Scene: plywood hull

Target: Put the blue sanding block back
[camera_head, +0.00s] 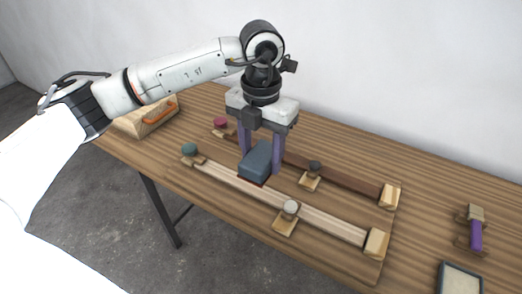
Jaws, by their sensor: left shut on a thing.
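The blue sanding block (257,161) is a dark blue-grey block in the head view, near the middle of the wooden table. My left gripper (259,160) points down from above with its fingers on both sides of the block, shut on it. A bit of red shows at the block's lower edge, close over the light wooden strip (318,217). I cannot tell whether the block touches the strip or the table. My right gripper is not in view.
A dark strip (345,180) lies behind the light one, with knobbed clamps (290,209) and end blocks (376,243) around them. A wooden box with an orange item (159,113) stands at left. A purple-handled tool (476,235) and a framed tray (460,279) lie at right.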

